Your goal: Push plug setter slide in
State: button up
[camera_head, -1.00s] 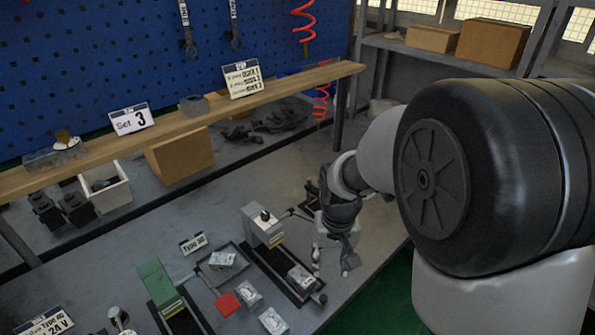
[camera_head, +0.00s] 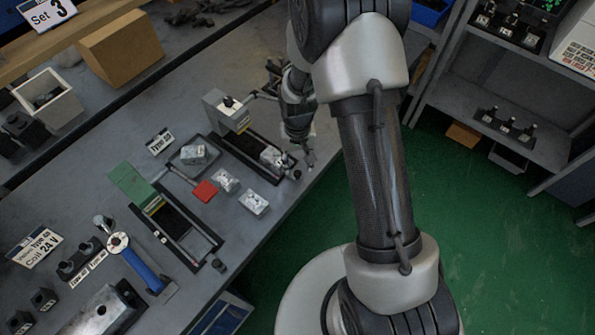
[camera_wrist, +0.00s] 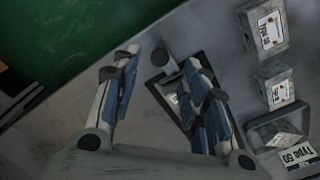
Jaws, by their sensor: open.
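The plug setter appears to be the grey press-like fixture (camera_head: 226,110) with a black slide rail (camera_head: 245,149) running toward the table's front edge. A silver valve block (camera_head: 271,157) sits on the rail near its outer end. A dark round knob (camera_head: 297,174) is at that outer end; it also shows in the wrist view (camera_wrist: 159,57). My gripper (camera_head: 306,158) is at this outer end, low over the table edge. In the wrist view my gripper (camera_wrist: 160,68) is open, with the knob between its blue-padded fingers. I cannot tell whether a finger touches it. The right finger hides part of the rail.
A green fixture (camera_head: 131,184) with a similar rail stands to the left. Loose valve blocks (camera_head: 225,180), a red piece (camera_head: 205,191) and a grey tray (camera_head: 180,166) lie between. Green floor (camera_head: 480,220) is open beyond the table edge.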

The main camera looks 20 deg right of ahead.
aim_at(298, 173)
notch_tip(298, 173, down, 5)
jog(key=shift+f+b, duration=0.1)
jog(key=shift+b, duration=0.35)
jog(key=shift+c, duration=0.6)
grip_shut()
